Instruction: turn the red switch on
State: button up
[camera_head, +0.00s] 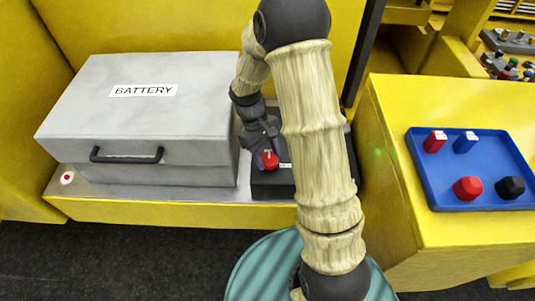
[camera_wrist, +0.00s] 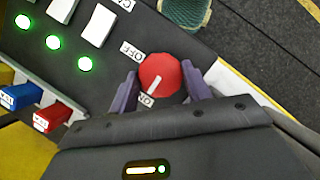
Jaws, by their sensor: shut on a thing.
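The red switch (camera_wrist: 158,72) is a round red knob on a dark panel (camera_wrist: 105,105), with OFF and ON labels beside it. Its white line points to the ON label. My gripper (camera_wrist: 160,91) has its two purple fingers on opposite sides of the knob and is shut on it. In the head view, my gripper (camera_head: 263,150) reaches down to the red switch (camera_head: 270,160) on the black box (camera_head: 273,187), right of the battery case. My arm hides part of this box.
A grey case marked BATTERY (camera_head: 150,140) stands close on the left. A blue tray (camera_head: 440,190) with red, blue and black parts lies at right.

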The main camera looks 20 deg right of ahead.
jog(key=o, duration=1)
jog(key=shift+w+r, duration=0.1)
jog(key=b+v, duration=0.4)
jog(key=v, duration=1.3)
jog(key=shift+r, duration=0.1)
jog(key=s+f+m+t, duration=0.1)
jog(key=s+f, duration=0.1)
jog(key=s+d+f+m+t+y+b, duration=0.1)
jog(key=s+f, duration=0.2)
jog(key=s+f+t+b, duration=0.1)
jog(key=s+f, duration=0.1)
jog(key=f, duration=0.1)
jog(key=shift+s+d+f+m+t+y, duration=0.1)
jog(key=shift+s+d+m+t+y, duration=0.1)
jog(key=shift+d+m+t+y, duration=0.15)
jog(key=s+f+m+t, duration=0.1)
jog(key=s, duration=0.1)
jog(key=s+d+f+m+t, duration=0.1)
jog(key=s+f, duration=0.1)
jog(key=s+f+m+t+b, duration=0.1)
jog(key=s, duration=0.2)
jog(key=shift+d+f+y, duration=0.25)
jog(key=shift+d+f, duration=0.1)
